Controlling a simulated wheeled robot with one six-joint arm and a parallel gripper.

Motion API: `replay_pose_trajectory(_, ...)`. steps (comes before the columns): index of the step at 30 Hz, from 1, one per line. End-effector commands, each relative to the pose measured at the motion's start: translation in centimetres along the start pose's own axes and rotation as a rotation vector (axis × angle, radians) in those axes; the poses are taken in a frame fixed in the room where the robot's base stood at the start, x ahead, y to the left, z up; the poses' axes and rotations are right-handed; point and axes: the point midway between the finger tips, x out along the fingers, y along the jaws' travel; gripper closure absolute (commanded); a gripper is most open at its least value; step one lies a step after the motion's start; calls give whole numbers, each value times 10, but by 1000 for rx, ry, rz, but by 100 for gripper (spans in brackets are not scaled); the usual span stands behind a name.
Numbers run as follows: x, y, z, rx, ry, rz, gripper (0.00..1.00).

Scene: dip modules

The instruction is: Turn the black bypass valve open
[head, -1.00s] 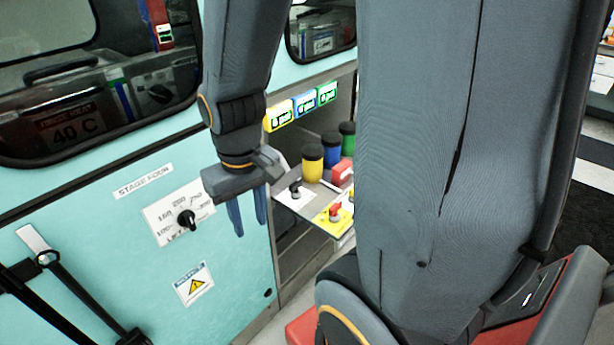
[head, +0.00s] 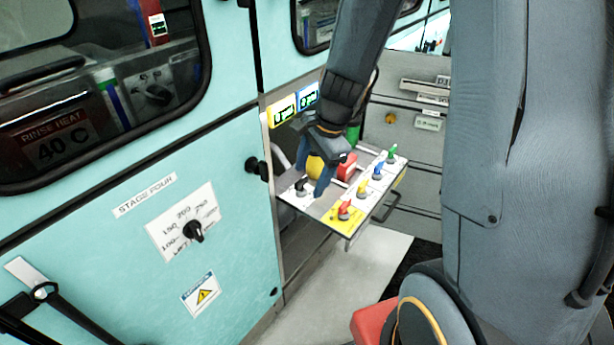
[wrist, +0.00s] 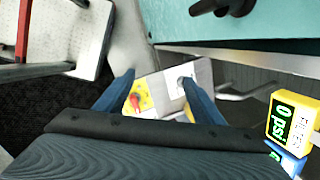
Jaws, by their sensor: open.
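A small black valve (head: 301,187) stands on a white plate at the near left corner of a pull-out shelf (head: 330,221), beside the teal machine. My gripper (head: 310,181) is open and empty, hanging over that corner with its fingers pointing down close to the black valve. In the wrist view my gripper (wrist: 158,76) has its two fingers spread over the white plate (wrist: 168,84). The black valve is mostly hidden there by the right finger. I cannot tell whether a finger touches it.
A red valve (head: 344,210) on a yellow plate, then yellow (head: 362,187), blue (head: 377,171) and green (head: 391,154) valves line the shelf. A red block (head: 347,166) and yellow canister (head: 314,167) stand behind. A black dial (head: 193,232) is on the teal door.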

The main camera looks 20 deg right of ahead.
Motion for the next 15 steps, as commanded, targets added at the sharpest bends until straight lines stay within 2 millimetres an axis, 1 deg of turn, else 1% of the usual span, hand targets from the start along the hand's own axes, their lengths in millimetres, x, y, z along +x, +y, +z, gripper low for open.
replay_pose_trajectory(1, 13, -16, -11, 203, -12, -22, 38)
replay_pose_trajectory(3, 27, -36, -25, 475, -31, -55, 38)
replay_pose_trajectory(6, 43, -58, -44, 793, -55, -92, 38)
replay_pose_trajectory(9, 54, -72, -57, 1008, -75, -114, 38)
replay_pose_trajectory(10, 57, -74, -59, 1053, -80, -118, 38)
replay_pose_trajectory(12, 61, -79, -64, 1123, -87, -127, 38)
replay_pose_trajectory(15, 69, -81, -66, 1162, -91, -130, 38)
